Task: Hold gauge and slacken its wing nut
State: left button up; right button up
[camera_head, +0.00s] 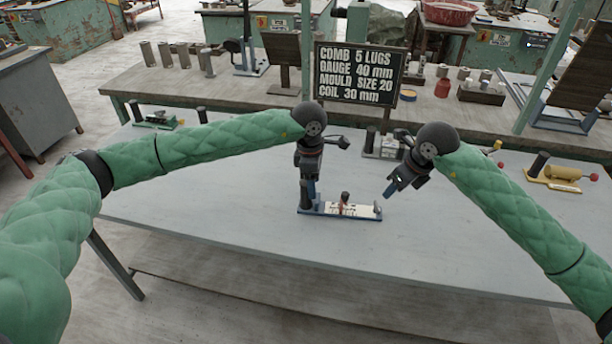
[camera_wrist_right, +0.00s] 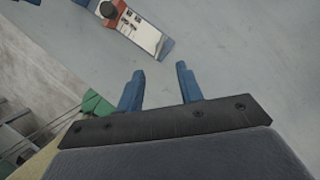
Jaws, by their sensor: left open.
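The gauge (camera_head: 362,211) lies on the grey table, a blue base with a white scale and a red slider. A dark upright handle (camera_head: 304,196) stands at its left end. A small dark and red knob (camera_head: 344,198) stands mid-gauge, perhaps the wing nut; its shape is too small to tell. My left gripper (camera_head: 311,190) points down at the handle, open; whether its fingers surround the handle is hidden. My right gripper (camera_head: 390,192) is open and empty, above and right of the gauge. In the right wrist view, its fingers (camera_wrist_right: 159,82) are apart, with the gauge (camera_wrist_right: 146,38) beyond.
A black sign (camera_head: 358,73) stands behind, reading gauge 40 mm. Other fixtures sit on the table: a grey one (camera_head: 388,148) behind, a yellow one (camera_head: 562,174) at right, a green one (camera_head: 155,120) at far left. The table's front (camera_head: 250,225) is clear.

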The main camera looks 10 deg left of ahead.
aim_at(306, 196)
pick_arm(q)
jog(key=shift+w+a+r+y, duration=0.15)
jog(key=shift+w+a+r, duration=0.05)
jog(key=shift+a, duration=0.2)
jog(key=shift+w+a+r+y, duration=0.15)
jog(key=shift+a+r, duration=0.05)
jog(key=shift+a, duration=0.55)
jog(key=shift+f, duration=3.8)
jog(key=shift+c, duration=0.5)
